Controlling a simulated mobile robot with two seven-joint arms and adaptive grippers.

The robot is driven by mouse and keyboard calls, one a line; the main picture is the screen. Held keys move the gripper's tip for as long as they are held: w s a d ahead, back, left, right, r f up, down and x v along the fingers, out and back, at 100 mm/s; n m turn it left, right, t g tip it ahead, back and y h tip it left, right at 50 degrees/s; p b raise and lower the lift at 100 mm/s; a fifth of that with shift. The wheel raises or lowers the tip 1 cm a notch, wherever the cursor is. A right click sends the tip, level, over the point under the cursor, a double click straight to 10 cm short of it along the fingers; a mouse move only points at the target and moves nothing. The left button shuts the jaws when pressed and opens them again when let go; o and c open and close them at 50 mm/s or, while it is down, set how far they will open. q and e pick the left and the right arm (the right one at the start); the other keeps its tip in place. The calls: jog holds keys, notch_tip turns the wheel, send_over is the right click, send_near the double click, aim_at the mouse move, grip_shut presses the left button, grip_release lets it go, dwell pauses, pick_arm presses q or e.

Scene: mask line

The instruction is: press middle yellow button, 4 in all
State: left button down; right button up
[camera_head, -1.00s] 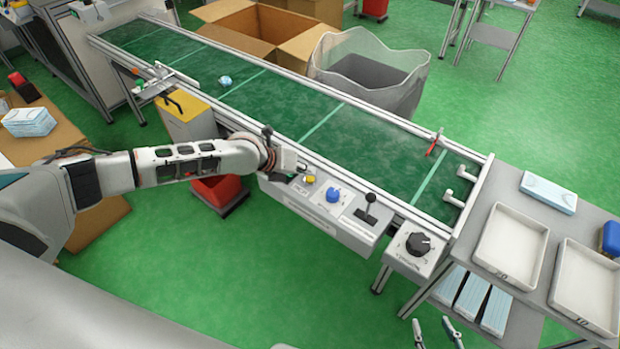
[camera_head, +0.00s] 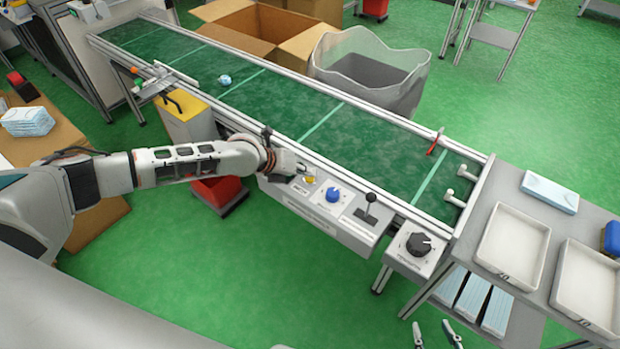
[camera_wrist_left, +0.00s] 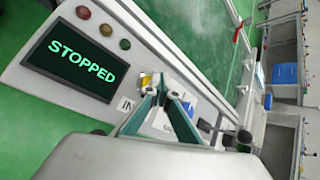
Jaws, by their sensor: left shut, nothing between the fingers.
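The yellow button (camera_head: 310,179) sits on the grey control panel (camera_head: 312,211) along the conveyor's near side. It also shows in part in the left wrist view (camera_wrist_left: 146,79), just beyond my fingers. My left gripper (camera_head: 301,170) is shut and empty, right at the button's left side; I cannot tell whether it touches the button. In the left wrist view its teal fingers (camera_wrist_left: 160,90) hide part of the panel. A screen (camera_wrist_left: 72,64) there reads "STOPPED". My right gripper (camera_head: 435,334) shows only its spread fingertips at the bottom edge, open and empty.
Right of the button are a blue knob (camera_head: 333,195), a black lever (camera_head: 369,206) and a black dial (camera_head: 418,243). The green conveyor belt (camera_head: 300,115) runs behind, with one small light-blue item (camera_head: 224,80) on it. White trays (camera_head: 512,245) stand at right.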

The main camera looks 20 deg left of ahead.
pick_arm(q)
jog(key=shift+f, duration=0.1)
pick_arm(e)
jog(key=shift+s+f, duration=0.15)
jog(key=shift+f, duration=0.05)
pick_arm(q)
jog(key=shift+f, duration=0.15)
pick_arm(e)
jog(key=shift+s+f, duration=0.3)
jog(key=shift+s, duration=0.1)
